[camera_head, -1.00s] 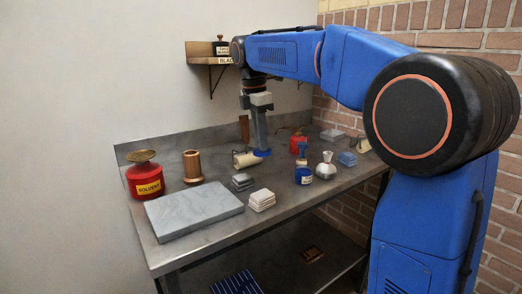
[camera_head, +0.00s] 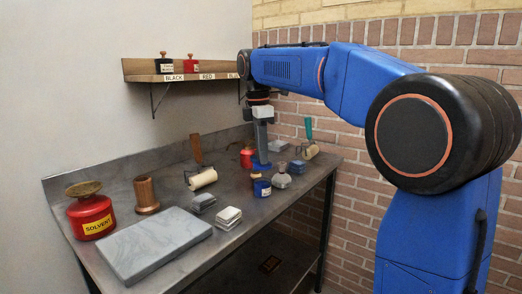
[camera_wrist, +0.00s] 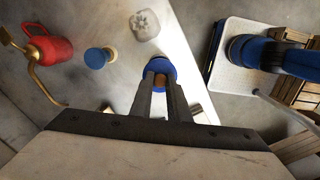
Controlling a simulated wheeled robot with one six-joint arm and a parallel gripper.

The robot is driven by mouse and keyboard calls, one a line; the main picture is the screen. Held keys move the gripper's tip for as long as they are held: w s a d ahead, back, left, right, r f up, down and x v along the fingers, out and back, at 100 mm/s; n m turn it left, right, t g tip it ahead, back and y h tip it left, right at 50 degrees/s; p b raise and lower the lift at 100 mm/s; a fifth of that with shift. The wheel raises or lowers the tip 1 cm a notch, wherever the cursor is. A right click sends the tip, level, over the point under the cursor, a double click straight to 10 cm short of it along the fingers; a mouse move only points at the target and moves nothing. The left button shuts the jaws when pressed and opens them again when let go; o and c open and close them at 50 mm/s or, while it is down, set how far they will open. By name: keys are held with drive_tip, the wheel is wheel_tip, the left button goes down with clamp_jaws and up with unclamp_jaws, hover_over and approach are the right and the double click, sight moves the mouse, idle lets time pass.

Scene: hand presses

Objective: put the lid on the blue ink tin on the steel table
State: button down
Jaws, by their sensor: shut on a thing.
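My gripper (camera_head: 261,148) is shut on the blue lid (camera_head: 260,163) and holds it up off the steel table (camera_head: 165,184). In the wrist view the lid (camera_wrist: 160,67) sits between the fingers, with a brown knob showing. The blue ink tin (camera_head: 262,188), with a pale label, stands upright on the table, just below the lid in the head view. A gap shows between lid and tin there. In the wrist view I cannot tell the tin apart from the lid.
A grey bulb-shaped thing (camera_head: 282,176) stands close right of the tin. A red can (camera_head: 247,157) and a blue-topped piece (camera_wrist: 97,57) are behind. A shelf (camera_head: 180,69) holds jars.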

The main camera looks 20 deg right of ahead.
drive_tip(key=shift+a+f, duration=0.1)
drive_tip(key=shift+f, duration=2.5)
drive_tip(key=shift+f, duration=0.15)
idle(0.4)
drive_tip(key=c, duration=1.1)
unclamp_jaws()
drive_tip(key=shift+r, duration=3.5)
